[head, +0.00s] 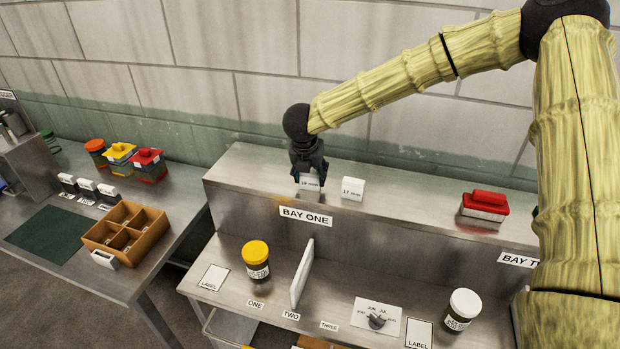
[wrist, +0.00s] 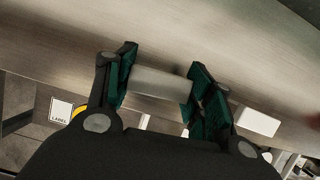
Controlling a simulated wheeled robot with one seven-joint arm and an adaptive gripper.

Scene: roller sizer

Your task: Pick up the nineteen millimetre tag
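The nineteen millimetre tag (head: 310,182) is a small white block on the raised steel shelf, above the BAY ONE sign. Its small print appears to read 19 mm. My gripper (head: 308,176) points down over it, with a finger at each end. In the wrist view the pale tag (wrist: 160,83) lies between the two dark green fingertips of my gripper (wrist: 161,72). The fingers hide its ends, so I cannot tell whether they press on it. It appears to rest on the shelf.
A white 17 mm tag (head: 352,188) stands just right of my gripper and also shows in the wrist view (wrist: 257,122). A red-lidded container (head: 484,206) is farther right on the shelf. The shelf between them is clear. A wall stands behind.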

